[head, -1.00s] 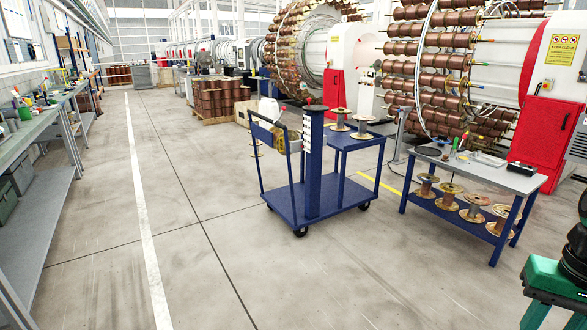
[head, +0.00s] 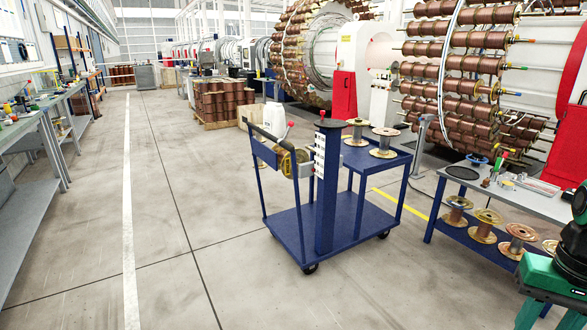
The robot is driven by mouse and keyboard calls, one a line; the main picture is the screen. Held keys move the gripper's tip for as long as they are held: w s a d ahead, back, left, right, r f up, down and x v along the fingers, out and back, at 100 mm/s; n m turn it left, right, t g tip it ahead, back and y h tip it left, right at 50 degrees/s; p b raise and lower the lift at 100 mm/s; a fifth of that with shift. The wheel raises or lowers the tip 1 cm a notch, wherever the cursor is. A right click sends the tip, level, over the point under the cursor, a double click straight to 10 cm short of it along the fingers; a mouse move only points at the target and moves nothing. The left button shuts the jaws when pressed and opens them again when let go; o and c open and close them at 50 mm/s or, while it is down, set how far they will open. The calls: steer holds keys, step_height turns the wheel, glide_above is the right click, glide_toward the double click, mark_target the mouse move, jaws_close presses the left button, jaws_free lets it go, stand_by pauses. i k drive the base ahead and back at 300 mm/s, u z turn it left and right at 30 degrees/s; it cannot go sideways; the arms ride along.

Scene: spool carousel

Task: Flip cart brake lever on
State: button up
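The blue cart (head: 345,212) stands on the floor at centre right in the head view, on small black wheels. It has a flat lower deck, a thick blue post (head: 327,190), a push bar (head: 262,132) on the left and a raised shelf with two spools (head: 383,143). A brass-coloured round part (head: 288,160) sits at the handle side by a white strip. I cannot make out the brake lever or its position. My gripper is not in view; only a green and black part of my own body shows at the lower right edge.
A grey-topped table (head: 535,198) with several spools on its lower shelf stands right of the cart. A long workbench (head: 30,125) runs along the left. The floor in front and left of the cart is clear. Large spool machines stand behind.

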mark_target(291, 124)
steer(key=i, duration=2.8)
steer(key=z, duration=0.05)
